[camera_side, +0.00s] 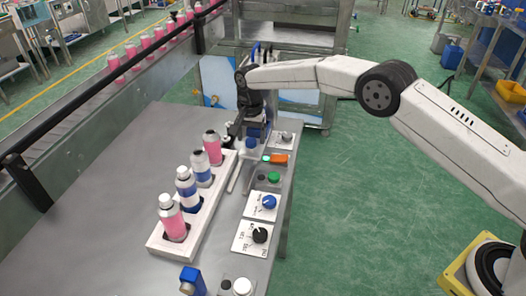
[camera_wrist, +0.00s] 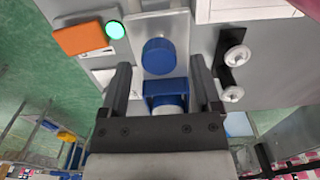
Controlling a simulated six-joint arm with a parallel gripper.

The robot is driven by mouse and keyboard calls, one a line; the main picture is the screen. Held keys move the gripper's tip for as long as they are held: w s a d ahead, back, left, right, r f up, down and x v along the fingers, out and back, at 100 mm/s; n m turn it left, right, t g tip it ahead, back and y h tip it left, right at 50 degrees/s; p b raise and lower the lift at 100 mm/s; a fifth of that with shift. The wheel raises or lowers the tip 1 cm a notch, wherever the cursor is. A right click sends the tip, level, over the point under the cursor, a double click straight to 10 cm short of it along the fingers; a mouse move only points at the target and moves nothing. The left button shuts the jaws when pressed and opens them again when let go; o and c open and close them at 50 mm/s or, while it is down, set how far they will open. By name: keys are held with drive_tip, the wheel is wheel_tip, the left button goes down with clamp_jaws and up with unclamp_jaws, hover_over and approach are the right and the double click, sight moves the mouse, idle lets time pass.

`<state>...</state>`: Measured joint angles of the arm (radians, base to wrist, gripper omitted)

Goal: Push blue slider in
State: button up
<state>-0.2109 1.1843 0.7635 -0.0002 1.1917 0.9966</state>
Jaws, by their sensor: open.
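A round blue knob (camera_wrist: 158,57) sits on a pale metal plate in the wrist view, between and slightly beyond my fingertips. A blue block (camera_wrist: 167,88) with a white round part lies nearer, between my fingers. I cannot tell for certain which of these is the slider. The blue knob also shows in the side view (camera_side: 251,143), just below my gripper at the far end of the panel. My gripper (camera_wrist: 159,64) is open, one finger on each side of the blue parts, with gaps visible. Contact is not clear.
An orange part (camera_wrist: 82,38) and a lit green button (camera_wrist: 115,30) are left of the plate. White knobs (camera_wrist: 236,56) on a black bracket are to the right. A white rack (camera_side: 160,239) with several bottles stands beside the panel. A black dial (camera_side: 260,235) is nearer.

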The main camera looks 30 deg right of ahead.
wheel_tip(320, 180, up, 7)
drive_tip(key=shift+r, duration=0.15)
idle(0.4)
drive_tip(key=shift+d, duration=0.1)
drive_tip(key=s+d+n+t, duration=0.1)
drive_tip(key=s+d+n, duration=0.2)
drive_tip(key=s, duration=0.8)
drive_tip(key=s+d+f+n, duration=0.1)
drive_tip(key=s+d+n, duration=0.2)
drive_tip(key=s, duration=0.8)
drive_tip(key=s+d+n+t, duration=0.1)
drive_tip(key=s+d+n, duration=0.2)
drive_tip(key=s+d, duration=0.4)
drive_tip(key=s, duration=0.5)
drive_tip(key=shift+f+t, duration=0.3)
